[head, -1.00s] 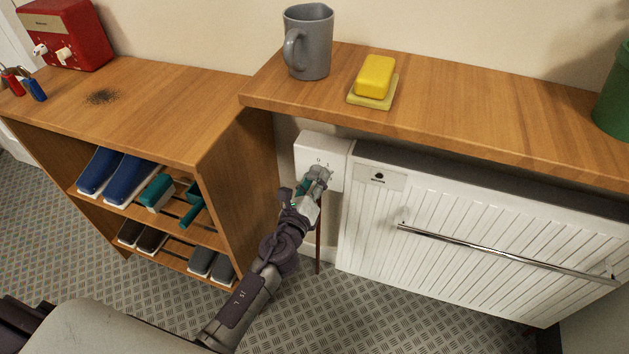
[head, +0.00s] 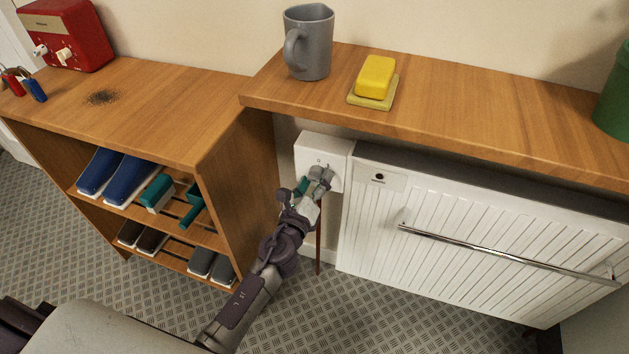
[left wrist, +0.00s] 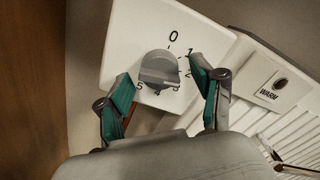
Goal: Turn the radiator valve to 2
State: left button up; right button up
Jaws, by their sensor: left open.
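The radiator valve is a grey knob (left wrist: 160,68) on a white plate (left wrist: 122,30), marked 0 to 5 around it, seen in the left wrist view. The 0 is above the knob, 1 and 2 to its right, 3, 4 and 5 below. I cannot make out clearly which number the knob points to. My left gripper (left wrist: 161,74) is open, with one teal-padded finger on each side of the knob; contact is not clear. In the head view, my left gripper (head: 306,184) covers the knob on the white valve box (head: 310,147). My right gripper is not in view.
The white radiator (head: 450,215) with a chrome rail (head: 500,252) and a WARM label (left wrist: 270,91) is right of the valve. A wooden shelf (head: 470,98) overhangs it, holding a mug (head: 313,45) and yellow soap (head: 375,77). A shoe rack (head: 225,160) stands close on the left.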

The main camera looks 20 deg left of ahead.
pick_arm(q)
jog(key=shift+s, duration=0.1)
jog(key=s, duration=1.1)
jog(key=shift+s+a, duration=0.2)
jog(key=shift+s, duration=0.2)
